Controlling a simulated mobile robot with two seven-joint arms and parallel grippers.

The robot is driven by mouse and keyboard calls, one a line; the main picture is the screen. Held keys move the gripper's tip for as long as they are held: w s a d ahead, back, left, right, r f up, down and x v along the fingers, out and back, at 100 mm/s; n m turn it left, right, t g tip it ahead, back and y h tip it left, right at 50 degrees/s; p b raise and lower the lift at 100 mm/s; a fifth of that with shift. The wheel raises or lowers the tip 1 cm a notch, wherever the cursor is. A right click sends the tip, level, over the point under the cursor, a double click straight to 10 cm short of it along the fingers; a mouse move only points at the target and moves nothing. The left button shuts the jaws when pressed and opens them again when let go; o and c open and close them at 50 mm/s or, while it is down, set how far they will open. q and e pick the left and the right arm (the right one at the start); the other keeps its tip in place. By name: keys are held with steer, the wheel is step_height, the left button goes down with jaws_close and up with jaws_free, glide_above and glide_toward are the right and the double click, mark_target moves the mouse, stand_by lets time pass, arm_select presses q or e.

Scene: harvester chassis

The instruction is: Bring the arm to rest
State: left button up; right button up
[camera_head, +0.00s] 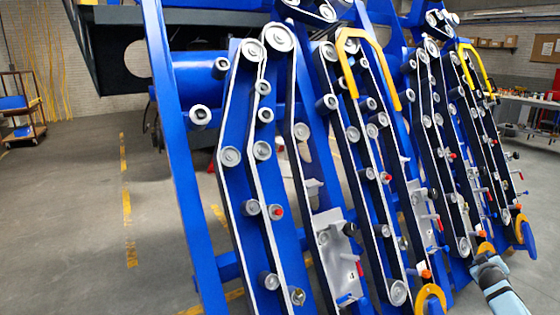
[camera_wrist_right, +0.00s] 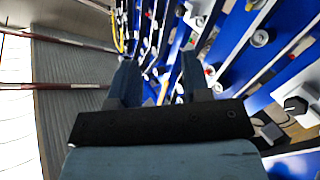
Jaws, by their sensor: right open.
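My right arm, light blue with a dark end, comes in at the lower right of the head view, its gripper (camera_head: 484,258) in front of the lower end of the blue harvester chassis (camera_head: 185,160). In the right wrist view the two fingers of the right gripper (camera_wrist_right: 160,72) stand apart with a clear gap between them. I see nothing held in the gap; blue chassis rails and rollers show beyond it. I cannot tell the distance from the fingers to the chassis. My left gripper is not in view.
Several sloping blue rails with belts, grey rollers and yellow curved guards (camera_head: 388,75) fill the middle and right. A cart (camera_head: 20,115) stands far left on open concrete floor. A workbench (camera_head: 530,98) with items stands at the back right.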

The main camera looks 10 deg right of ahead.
steer(key=s+d+r, duration=0.1)
steer(key=d+r, duration=0.2)
steer(key=s+a+f+n+y, duration=0.25)
steer(key=s+a+f, duration=0.2)
steer(key=a, duration=0.65)
steer(key=s+a+f+n+t+y, duration=0.15)
steer(key=s+a+f+y, duration=0.35)
steer(key=a, duration=0.6)
steer(key=s+a+f+n, duration=0.2)
steer(key=s+a+f, duration=0.3)
steer(key=a, duration=0.5)
steer(key=s+a+r+n+g+y, duration=0.1)
steer(key=s+a+g+y, duration=0.35)
steer(key=s+a, duration=1.55)
steer(key=w+a+r+m+t+y, duration=0.25)
steer(key=a+m, duration=0.25)
steer(key=a, duration=0.6)
arm_select(q)
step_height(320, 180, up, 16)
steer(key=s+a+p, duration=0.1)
steer(key=p, duration=2.1)
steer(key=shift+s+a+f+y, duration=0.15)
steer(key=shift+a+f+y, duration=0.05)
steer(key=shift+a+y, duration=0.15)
arm_select(e)
step_height(320, 180, up, 15)
steer(key=s+d+h, duration=0.1)
steer(key=shift+r+t, duration=0.15)
steer(key=shift+t, duration=0.2)
